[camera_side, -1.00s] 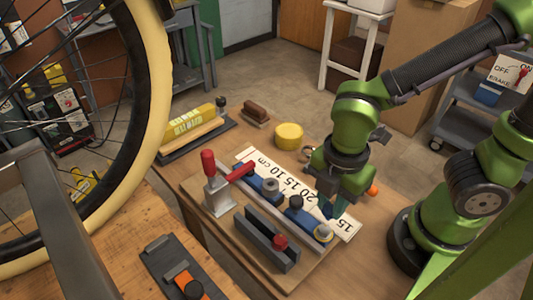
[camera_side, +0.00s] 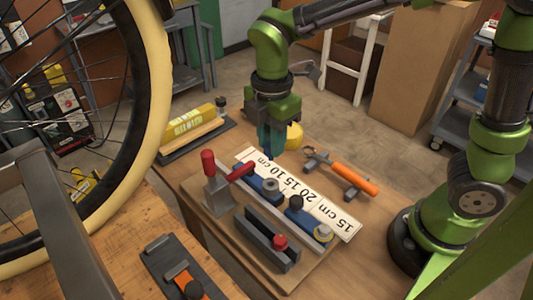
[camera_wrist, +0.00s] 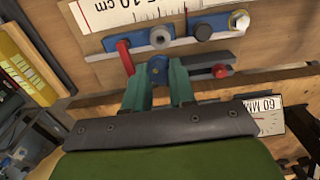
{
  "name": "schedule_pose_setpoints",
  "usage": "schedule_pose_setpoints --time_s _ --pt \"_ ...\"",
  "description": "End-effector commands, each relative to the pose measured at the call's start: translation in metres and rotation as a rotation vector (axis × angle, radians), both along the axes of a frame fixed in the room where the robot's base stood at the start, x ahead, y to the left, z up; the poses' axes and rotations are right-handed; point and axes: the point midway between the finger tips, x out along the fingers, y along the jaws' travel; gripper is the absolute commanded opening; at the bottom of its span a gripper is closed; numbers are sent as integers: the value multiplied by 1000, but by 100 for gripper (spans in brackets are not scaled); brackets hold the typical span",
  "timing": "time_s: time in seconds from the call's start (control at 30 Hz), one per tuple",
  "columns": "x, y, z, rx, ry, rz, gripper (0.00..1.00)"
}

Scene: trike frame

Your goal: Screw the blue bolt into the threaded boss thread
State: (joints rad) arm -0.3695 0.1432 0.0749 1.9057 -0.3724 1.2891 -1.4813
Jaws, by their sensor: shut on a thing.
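My gripper (camera_side: 271,143) is shut on the blue bolt (camera_wrist: 157,68); the bolt shows between the green fingers in the wrist view, and only a small dark-blue part shows below the fingertips in the side view. The threaded boss, a grey ring (camera_side: 271,185), stands on the blue tube (camera_side: 310,221); it also shows in the wrist view (camera_wrist: 161,38). In the side view, the bolt is held above and behind the boss, apart from it. The bolt's thread cannot be made out.
A red-handled clamp (camera_side: 217,186) stands at the tube's left end. A dark knob (camera_side: 295,203) and a yellow-ringed fitting (camera_side: 322,233) are farther right. A grey channel block (camera_side: 266,238) lies in front. Behind are a ruler plate (camera_side: 338,218), an orange-handled tool (camera_side: 353,179) and a yellow round object (camera_side: 295,137).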

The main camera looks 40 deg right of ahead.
Motion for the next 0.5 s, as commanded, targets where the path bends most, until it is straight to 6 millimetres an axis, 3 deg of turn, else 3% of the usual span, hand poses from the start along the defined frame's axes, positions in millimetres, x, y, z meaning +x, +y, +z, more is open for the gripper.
schedule_pose_setpoints --time_s 0.27,0.5 --pt "-1 0 -1 1 -1 0 0" --pt "-1 0 -18 0 2 0 0"
